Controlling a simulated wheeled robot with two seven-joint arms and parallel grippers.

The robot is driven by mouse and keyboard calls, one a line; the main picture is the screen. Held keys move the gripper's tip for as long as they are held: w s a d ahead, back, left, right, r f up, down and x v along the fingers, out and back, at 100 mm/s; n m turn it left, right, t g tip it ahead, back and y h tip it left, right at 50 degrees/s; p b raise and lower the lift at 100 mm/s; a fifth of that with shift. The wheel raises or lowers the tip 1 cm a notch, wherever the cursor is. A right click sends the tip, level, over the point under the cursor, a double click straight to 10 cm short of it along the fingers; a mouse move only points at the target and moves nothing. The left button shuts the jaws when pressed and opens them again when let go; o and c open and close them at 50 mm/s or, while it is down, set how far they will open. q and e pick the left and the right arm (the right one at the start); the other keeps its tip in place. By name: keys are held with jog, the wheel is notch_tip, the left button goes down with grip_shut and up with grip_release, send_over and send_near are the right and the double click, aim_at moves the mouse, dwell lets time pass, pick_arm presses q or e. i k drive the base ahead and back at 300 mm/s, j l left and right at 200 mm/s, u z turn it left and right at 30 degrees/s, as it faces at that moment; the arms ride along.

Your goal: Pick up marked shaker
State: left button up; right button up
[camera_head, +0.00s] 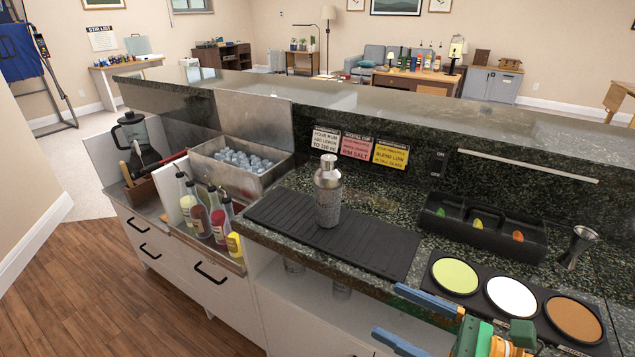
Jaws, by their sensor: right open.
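A silver metal shaker (328,192) with a textured body and a capped top stands upright on a black ribbed bar mat (375,246) on the dark granite counter. I cannot make out a mark on it. My right gripper (388,311) is at the lower right, with two blue fingers spread apart and nothing between them. It is in front of the counter edge, to the right of and nearer than the shaker, not touching it. My left gripper does not show.
Rimmer dishes (511,296) and a black garnish caddy (483,226) are right of the mat, with a jigger (578,246) beyond. An ice bin (241,163) and several bottles (218,224) are at left. A raised ledge (400,108) runs behind.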

aim_at(327, 202)
jog(key=i+j, duration=0.15)
jog(key=i, duration=0.3)
jog(key=i+j, duration=0.1)
jog(key=i, duration=0.3)
